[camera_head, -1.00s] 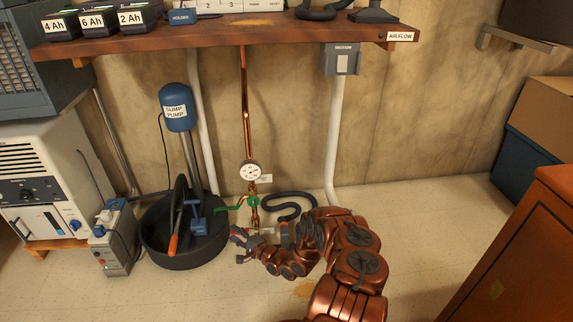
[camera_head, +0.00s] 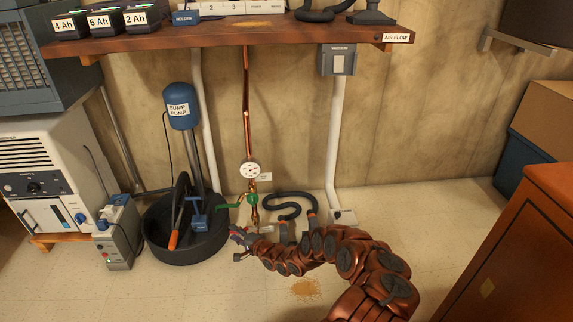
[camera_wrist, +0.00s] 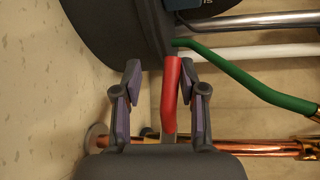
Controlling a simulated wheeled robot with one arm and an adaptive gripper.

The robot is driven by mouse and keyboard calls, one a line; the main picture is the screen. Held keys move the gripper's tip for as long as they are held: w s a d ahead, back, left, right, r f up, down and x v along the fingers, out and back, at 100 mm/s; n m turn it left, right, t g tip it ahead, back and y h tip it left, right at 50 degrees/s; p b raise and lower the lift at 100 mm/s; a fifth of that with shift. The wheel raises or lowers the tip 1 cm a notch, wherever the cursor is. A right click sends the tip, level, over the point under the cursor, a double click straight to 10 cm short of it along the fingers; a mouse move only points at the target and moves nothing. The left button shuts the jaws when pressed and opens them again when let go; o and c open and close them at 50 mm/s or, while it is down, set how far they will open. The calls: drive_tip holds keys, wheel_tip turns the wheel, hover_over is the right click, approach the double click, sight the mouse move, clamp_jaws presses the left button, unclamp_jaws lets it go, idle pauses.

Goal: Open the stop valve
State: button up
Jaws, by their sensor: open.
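A vertical copper pipe (camera_head: 246,110) carries a round gauge (camera_head: 250,170), with a green lever (camera_head: 230,206) below it. The green lever (camera_wrist: 250,80) also shows at the right in the wrist view. A red lever (camera_wrist: 170,90) lies between my fingers in the wrist view, by the copper pipe (camera_wrist: 255,146). I cannot tell from the labels which lever belongs to the stop valve. My gripper (camera_head: 238,243) is low by the pipe, below the green lever. In the wrist view my gripper (camera_wrist: 160,80) is open, with a finger on each side of the red lever; contact is unclear.
A black sump tub (camera_head: 185,246) with a blue pump (camera_head: 181,105) stands close left of my gripper. A dark hose (camera_head: 290,204) lies right of the pipe. A wooden shelf (camera_head: 230,33) hangs above. A brown cabinet (camera_head: 515,250) stands at the right.

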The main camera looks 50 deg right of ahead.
drive_tip(key=shift+s+a, duration=0.1)
drive_tip(key=shift+s, duration=0.15)
drive_tip(key=s+r+p, duration=0.1)
drive_tip(key=s+p, duration=0.2)
drive_tip(key=s, duration=0.4)
drive_tip(key=s+d+r+n+g+h+p, duration=0.25)
drive_tip(key=d+r+n+g+p, duration=0.3)
drive_tip(key=d+r+p, duration=0.35)
drive_tip(key=s+d+r+n+g+h+p, duration=0.1)
drive_tip(key=d+r+g+h+p, duration=0.1)
drive_tip(key=r, duration=1)
drive_tip(key=s+d+r+n+g+h+p, duration=0.1)
drive_tip(key=s+d+r+n+g+p, duration=0.1)
drive_tip(key=r+p, duration=0.4)
drive_tip(key=shift+d+r+g+h, duration=0.35)
drive_tip(key=shift+d+r+g, duration=0.65)
drive_tip(key=shift+r, duration=1.9)
drive_tip(key=shift+s+d, duration=0.1)
